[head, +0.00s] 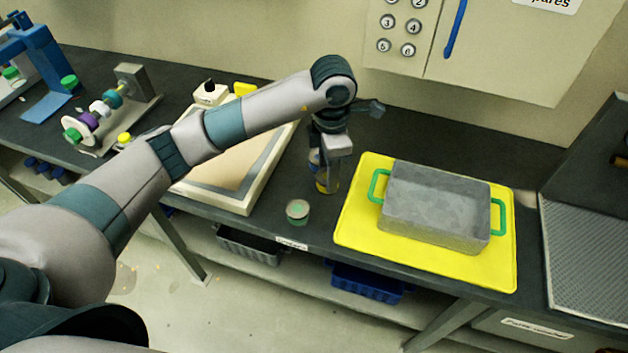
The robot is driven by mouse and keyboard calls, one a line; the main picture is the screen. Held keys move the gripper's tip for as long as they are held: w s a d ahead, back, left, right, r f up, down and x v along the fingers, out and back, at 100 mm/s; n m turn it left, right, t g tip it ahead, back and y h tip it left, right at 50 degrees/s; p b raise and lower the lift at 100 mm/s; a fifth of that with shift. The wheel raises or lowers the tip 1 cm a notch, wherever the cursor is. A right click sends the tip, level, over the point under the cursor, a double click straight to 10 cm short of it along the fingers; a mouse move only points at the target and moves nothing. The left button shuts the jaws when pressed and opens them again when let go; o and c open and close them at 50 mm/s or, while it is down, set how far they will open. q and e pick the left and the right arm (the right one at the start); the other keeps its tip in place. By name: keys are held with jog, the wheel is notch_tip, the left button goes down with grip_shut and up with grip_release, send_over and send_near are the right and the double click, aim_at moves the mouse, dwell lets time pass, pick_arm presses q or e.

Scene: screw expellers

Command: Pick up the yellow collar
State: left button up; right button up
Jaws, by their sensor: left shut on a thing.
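My left gripper (326,182) points down over the dark bench, between the framed board and the yellow mat. My right gripper is not in view.
A round container with a green-marked top (297,211) stands near the front edge. A grey bin with green handles (440,205) sits on the yellow mat (360,235). The framed board (215,198) lies left. A screw expeller (100,110) stands further left.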

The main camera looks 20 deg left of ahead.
pick_arm(q)
jog(key=s+d+r+b, duration=0.1)
jog(key=d+r+b, duration=0.1)
jog(key=d+r, duration=0.2)
jog(key=d, duration=0.3)
jog(key=shift+d+r, duration=0.35)
jog(key=shift+d, duration=0.05)
